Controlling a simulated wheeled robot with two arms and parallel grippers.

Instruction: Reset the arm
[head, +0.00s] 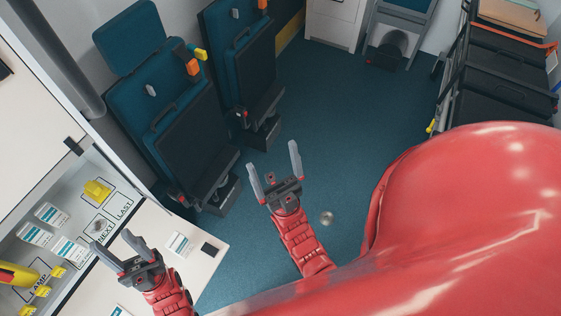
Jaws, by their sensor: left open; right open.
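My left gripper (122,251) is at the lower left, open and empty, over the edge of the white counter. My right gripper (274,170) is near the middle of the view, open and empty, with its two fingers apart above the blue floor. Both red arms come up from the bottom of the view. A large glossy red part of my own body fills the lower right and hides what lies behind it.
A white counter (205,268) and a shelf with labels, small boxes and yellow items (97,191) stand at left. Two blue folding seats (160,95) line the left wall. A stretcher (500,95) stands at right. The blue floor (335,110) between is clear.

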